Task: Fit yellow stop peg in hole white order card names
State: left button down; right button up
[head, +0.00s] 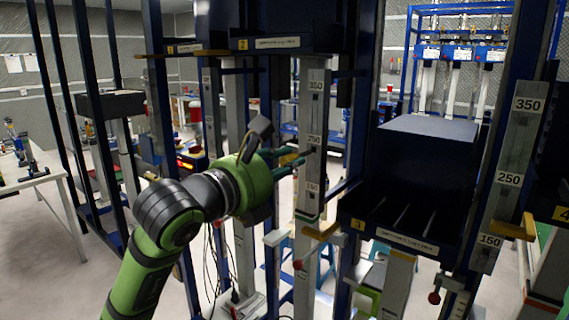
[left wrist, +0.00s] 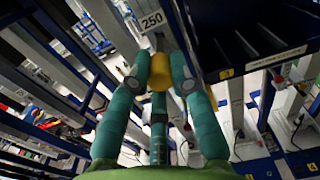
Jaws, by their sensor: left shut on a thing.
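My left gripper (head: 298,158) reaches from the left to a grey post (head: 316,105) labelled 350, 250 and 150. Its teal fingers are close to the post at about the height of the 250 label. In the left wrist view the fingers are shut on the yellow stop peg (left wrist: 158,75), just below the 250 label (left wrist: 152,20). In the head view the fingers hide the peg. I cannot tell whether its tip is in a hole. I cannot make out which white sheet is the order card. My right gripper is not in view.
A second labelled post (head: 510,150) stands at the right, with a yellow piece (head: 513,229) near its 150 label. A dark blue slotted bin (head: 400,228) stands between the posts. Blue uprights crowd the gripper's left side. White sheets (head: 14,63) hang on the back wall.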

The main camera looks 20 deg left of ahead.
aim_at(295, 155)
pick_arm(q)
jog(key=shift+b, duration=0.55)
dwell(0.8)
jog(key=shift+x, duration=1.6)
jog(key=c, duration=1)
grip_release()
jog(key=v, duration=1.2)
